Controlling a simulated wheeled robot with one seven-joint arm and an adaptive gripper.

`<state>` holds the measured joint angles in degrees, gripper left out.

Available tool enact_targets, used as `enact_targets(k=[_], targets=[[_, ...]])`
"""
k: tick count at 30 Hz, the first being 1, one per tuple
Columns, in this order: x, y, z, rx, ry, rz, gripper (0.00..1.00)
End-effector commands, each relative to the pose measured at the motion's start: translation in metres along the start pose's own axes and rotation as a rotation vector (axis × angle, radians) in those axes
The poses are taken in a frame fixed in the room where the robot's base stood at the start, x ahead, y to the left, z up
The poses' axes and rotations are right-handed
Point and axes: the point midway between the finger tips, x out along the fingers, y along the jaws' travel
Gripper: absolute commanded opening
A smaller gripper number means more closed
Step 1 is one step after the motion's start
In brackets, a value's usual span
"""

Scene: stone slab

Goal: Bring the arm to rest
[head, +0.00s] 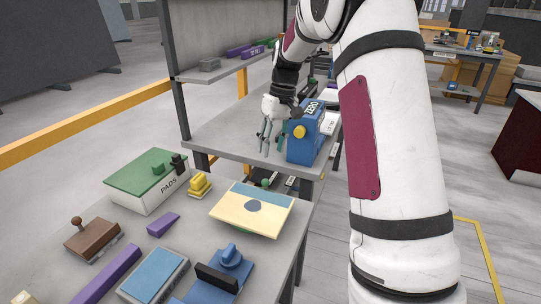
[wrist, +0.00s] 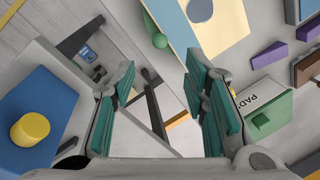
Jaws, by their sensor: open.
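My gripper (head: 268,138) hangs from my white arm in the upper middle of the head view, fingers pointing down. It is just left of a blue box with a yellow knob (head: 308,140), which stands on the grey back bench. In the wrist view my gripper (wrist: 160,80) shows two teal-padded fingers spread apart with nothing between them. Beyond them lie the floor and the gap between the benches. My upper arm hides part of the back bench on the right.
The near bench (head: 195,245) holds a green-topped PADS box (head: 150,180), a cream board (head: 252,208), a brown stamp (head: 92,238), yellow, purple and blue pieces. A shelf (head: 220,68) with small items overhangs the back bench. Open floor lies right of my arm.

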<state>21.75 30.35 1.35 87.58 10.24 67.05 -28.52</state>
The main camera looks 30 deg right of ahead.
Motion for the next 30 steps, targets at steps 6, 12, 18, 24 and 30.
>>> enact_targets(k=[6,12,18,24,30], targets=[[-0.004,0.000,0.000,0.000,0.000,0.000,0.41],[-0.003,0.000,0.000,0.000,0.000,0.000,0.41],[-0.004,-0.001,0.001,-0.001,0.002,0.002,0.41],[-0.029,-0.026,0.018,-0.003,0.023,0.031,0.41],[-0.066,-0.071,0.060,0.000,0.067,0.082,0.41]])
